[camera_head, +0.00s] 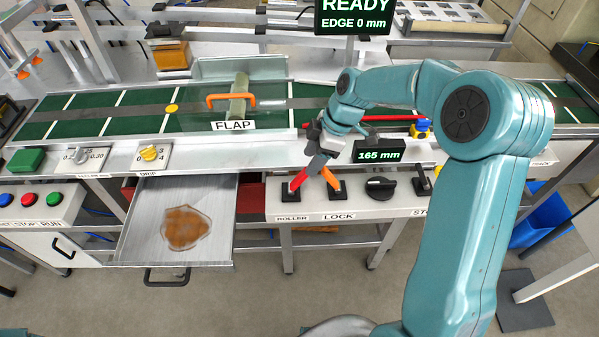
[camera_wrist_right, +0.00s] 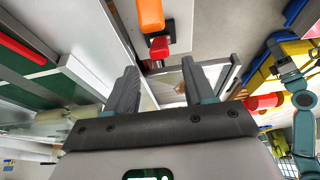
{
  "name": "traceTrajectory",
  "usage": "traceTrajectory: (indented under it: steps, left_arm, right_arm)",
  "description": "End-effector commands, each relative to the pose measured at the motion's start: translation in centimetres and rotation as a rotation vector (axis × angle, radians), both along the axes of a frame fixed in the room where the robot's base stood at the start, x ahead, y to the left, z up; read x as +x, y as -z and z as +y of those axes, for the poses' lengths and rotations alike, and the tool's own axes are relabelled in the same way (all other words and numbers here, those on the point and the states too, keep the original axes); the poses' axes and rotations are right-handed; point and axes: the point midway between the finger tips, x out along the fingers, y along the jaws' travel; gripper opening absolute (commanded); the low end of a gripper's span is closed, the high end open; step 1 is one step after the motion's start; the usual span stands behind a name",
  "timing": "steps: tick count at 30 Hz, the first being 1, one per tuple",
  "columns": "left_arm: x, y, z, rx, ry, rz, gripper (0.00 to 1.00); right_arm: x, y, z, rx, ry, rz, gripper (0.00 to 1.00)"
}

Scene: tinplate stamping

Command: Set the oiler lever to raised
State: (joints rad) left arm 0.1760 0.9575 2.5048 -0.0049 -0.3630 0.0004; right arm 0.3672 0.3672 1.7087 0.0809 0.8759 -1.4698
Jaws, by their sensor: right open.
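Two levers rise from the front panel: a red lever (camera_head: 298,180) by the ROLLER label and an orange lever (camera_head: 331,179) by the LOCK label. I can read no oiler label. My right gripper (camera_head: 317,147) is above the tops of both levers, and hides part of what is behind it. In the right wrist view the open fingers (camera_wrist_right: 158,82) are apart with nothing held between them. An orange grip (camera_wrist_right: 150,15) and a red grip (camera_wrist_right: 159,47) show beyond the fingertips. My left gripper is not in view.
Right of the levers are a black knob (camera_head: 380,188) and a small black lever (camera_head: 421,181). An open drawer (camera_head: 215,235) with a brown stain juts out at left. Behind are the FLAP's orange handle (camera_head: 231,99) and a 165 mm display (camera_head: 379,155).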

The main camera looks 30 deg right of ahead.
Motion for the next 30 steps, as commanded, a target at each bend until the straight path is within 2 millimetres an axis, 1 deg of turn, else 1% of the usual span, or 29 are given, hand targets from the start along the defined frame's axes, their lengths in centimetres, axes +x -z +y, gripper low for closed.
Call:
traceTrajectory:
  steps: [1, 3, 6, 9, 12, 15, 23, 26, 27, 28, 30]
  left_arm:
    - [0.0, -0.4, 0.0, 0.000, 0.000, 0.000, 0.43]
    - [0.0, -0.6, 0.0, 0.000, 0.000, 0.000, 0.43]
    - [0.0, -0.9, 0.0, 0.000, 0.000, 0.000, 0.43]
    - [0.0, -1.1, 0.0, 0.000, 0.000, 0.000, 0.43]
    - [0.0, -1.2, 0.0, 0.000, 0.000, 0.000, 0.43]
    - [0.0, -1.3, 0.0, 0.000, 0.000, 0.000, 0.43]
    - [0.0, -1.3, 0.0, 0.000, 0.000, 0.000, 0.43]
    - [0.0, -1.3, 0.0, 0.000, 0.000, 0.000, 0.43]
    - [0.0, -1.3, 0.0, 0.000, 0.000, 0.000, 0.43]
    - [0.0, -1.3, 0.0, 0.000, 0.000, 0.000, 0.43]
    - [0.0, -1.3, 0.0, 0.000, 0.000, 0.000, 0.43]
  right_arm:
    - [0.1, 1.1, 0.4, 0.003, -0.002, 0.006, 0.53]
    - [0.5, 2.5, 0.9, 0.002, -0.001, 0.005, 0.53]
    - [0.9, 4.4, 1.5, 0.001, -0.002, 0.004, 0.53]
    - [1.4, 5.9, 2.0, 0.001, -0.002, 0.004, 0.53]
    - [1.7, 6.8, 2.3, 0.000, 0.000, 0.002, 0.53]
    - [1.9, 7.3, 2.4, 0.000, 0.001, 0.000, 0.53]
    - [2.0, 7.4, 2.5, -0.001, 0.000, 0.000, 0.53]
    - [2.0, 7.4, 2.5, -0.001, 0.000, 0.000, 0.24]
    - [2.0, 7.4, 2.5, -0.001, 0.000, 0.000, 0.11]
    - [2.0, 7.4, 2.5, -0.001, 0.000, 0.000, 0.01]
    - [2.0, 7.4, 2.5, 0.000, 0.000, -0.001, 0.00]
